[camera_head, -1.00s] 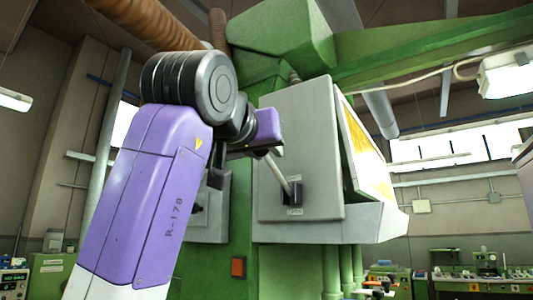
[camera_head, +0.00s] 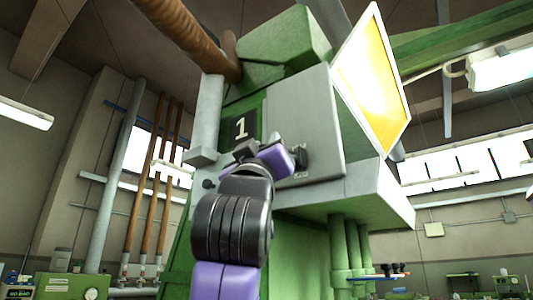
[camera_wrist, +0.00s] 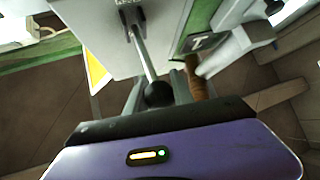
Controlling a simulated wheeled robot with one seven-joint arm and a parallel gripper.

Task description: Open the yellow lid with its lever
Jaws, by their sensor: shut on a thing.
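The yellow lid (camera_head: 372,85), a glowing yellow panel in a pale frame, stands swung up and out from the right side of the grey housing (camera_head: 308,120). A yellow corner of it shows in the wrist view (camera_wrist: 97,72). The lever (camera_wrist: 143,52) is a thin metal rod with a black ball knob, running from a dark bracket (camera_head: 301,157) on the housing's face. My gripper (camera_wrist: 157,93) is shut on the lever at its knob, a finger on each side. In the head view, my purple hand covers most of the rod and the fingertips.
The housing is part of a big green machine (camera_head: 285,40) with a dark plate marked 1 (camera_head: 241,128). A grey ledge (camera_head: 365,195) juts out below the lid. Green pipes (camera_head: 350,250) stand beneath it. Benches with equipment stand at the back right.

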